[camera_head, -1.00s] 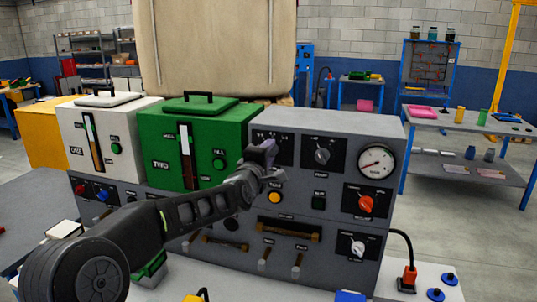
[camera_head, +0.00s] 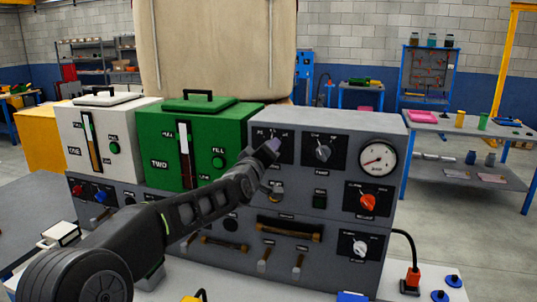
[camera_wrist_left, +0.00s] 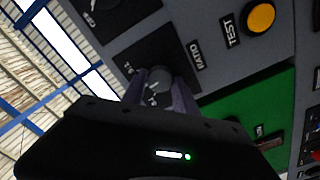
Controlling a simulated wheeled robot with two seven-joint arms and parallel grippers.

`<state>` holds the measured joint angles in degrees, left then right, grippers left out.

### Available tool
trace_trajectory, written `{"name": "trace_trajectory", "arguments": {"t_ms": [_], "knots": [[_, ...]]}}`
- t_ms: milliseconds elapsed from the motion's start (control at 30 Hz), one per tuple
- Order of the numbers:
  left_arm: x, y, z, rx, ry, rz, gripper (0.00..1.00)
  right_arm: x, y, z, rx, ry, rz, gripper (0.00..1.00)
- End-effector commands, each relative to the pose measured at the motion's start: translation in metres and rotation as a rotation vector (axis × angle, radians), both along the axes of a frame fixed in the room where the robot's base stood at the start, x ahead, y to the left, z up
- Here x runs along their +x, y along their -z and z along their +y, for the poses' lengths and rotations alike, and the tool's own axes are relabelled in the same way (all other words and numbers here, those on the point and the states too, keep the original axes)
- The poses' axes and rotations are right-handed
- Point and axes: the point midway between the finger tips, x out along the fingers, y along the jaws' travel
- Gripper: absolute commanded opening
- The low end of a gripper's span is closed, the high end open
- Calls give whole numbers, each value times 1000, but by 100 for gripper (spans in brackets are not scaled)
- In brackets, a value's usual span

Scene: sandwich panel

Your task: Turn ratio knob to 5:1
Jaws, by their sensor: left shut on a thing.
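The ratio knob (camera_wrist_left: 158,76) is a round grey knob with a white mark, on a black plate labelled RATIO in the left wrist view. My left gripper (camera_wrist_left: 160,92) is shut on it, one finger on each side. Some scale numbers show beside the knob; the exact setting is not readable. My right gripper is not in view.
To the right are another dark knob (camera_head: 323,152), a gauge (camera_head: 377,158), a red knob (camera_head: 367,202) and a white knob (camera_head: 360,246). The yellow test button (camera_wrist_left: 261,18) is below the ratio plate. A green tank (camera_head: 215,130) stands to the left.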

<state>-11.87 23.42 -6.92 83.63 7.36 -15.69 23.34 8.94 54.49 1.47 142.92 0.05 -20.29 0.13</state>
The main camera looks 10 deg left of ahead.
Motion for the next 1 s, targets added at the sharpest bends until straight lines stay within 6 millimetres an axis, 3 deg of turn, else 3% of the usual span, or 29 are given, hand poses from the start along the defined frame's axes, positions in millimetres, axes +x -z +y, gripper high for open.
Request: {"name": "trace_trajectory", "arguments": {"t_ms": [600,1000], "knots": [[0,2,-1,579,3,-35,0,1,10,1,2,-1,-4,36],[0,2,0,810,1,-49,0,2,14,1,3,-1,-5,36]]}}
